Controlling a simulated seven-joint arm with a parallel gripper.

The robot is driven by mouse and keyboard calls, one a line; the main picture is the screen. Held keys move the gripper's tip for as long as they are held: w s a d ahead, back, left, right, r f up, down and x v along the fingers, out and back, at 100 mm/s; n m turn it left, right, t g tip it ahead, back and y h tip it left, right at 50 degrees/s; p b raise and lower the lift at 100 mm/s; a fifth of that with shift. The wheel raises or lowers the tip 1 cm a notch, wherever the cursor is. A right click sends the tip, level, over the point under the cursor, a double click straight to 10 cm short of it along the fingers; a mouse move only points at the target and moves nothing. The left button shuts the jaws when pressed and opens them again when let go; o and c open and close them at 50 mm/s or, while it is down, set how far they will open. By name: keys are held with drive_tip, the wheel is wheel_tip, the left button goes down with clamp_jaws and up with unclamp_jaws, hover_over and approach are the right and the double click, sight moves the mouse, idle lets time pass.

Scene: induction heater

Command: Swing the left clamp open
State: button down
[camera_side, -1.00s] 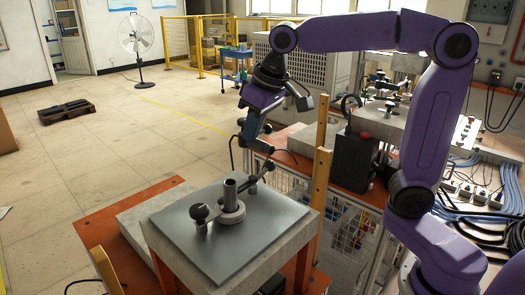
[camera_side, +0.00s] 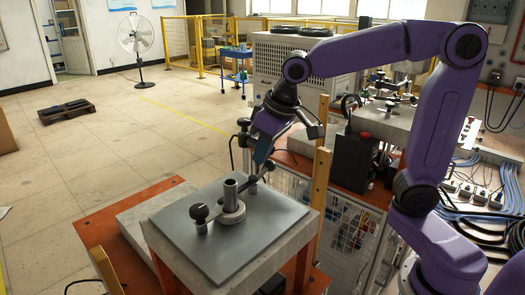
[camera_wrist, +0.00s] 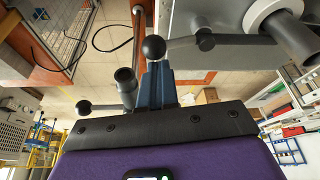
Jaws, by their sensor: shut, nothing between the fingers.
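A grey plate (camera_side: 277,215) carries an upright metal cylinder (camera_side: 230,192) in a round collar. In the wrist view, this clamp's black ball knob (camera_wrist: 153,47) is right at the tips of my shut, empty blue fingers (camera_wrist: 156,66). I cannot tell whether they touch. Its lever runs right to a dark pivot (camera_wrist: 205,40) near the cylinder (camera_wrist: 293,35).
A wooden post (camera_side: 321,180) stands right of the plate. A black box (camera_side: 349,152) and a cluttered bench stand beyond it. Bundled blue cables (camera_side: 472,212) lie at the right. The floor (camera_side: 110,130) to the left is mostly clear.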

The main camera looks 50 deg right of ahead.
sight(273, 165)
drive_tip(key=shift+s+m, duration=0.3)
drive_tip(key=shift+m, duration=0.3)
drive_tip(key=shift+s+d+m+h, duration=0.1)
drive_tip(key=shift+s+m+h, duration=0.3)
drive_tip(key=shift+m, duration=0.3)
drive_tip(key=s+m, duration=0.1)
drive_tip(key=m, duration=0.1)
drive_tip(key=s+m+h, duration=0.1)
drive_tip(key=m, duration=0.1)
drive_tip(key=shift+m+h, duration=0.3)
drive_tip(key=m, duration=0.1)
drive_tip(key=s+m, duration=0.1)
drive_tip(key=shift+s+a+m+g+h, duration=0.1)
drive_tip(key=shift+a+m+g+h, duration=0.2)
drive_tip(key=shift+m+h, duration=0.1)
drive_tip(key=shift+s+a+m+g+h, duration=0.25)
drive_tip(key=shift+s+a+m, duration=0.1)
drive_tip(key=shift+m, duration=0.65)
drive_tip(key=shift+s+a+m+g+h, duration=0.25)
drive_tip(key=shift+s+m, duration=0.1)
drive_tip(key=shift+m, duration=0.65)
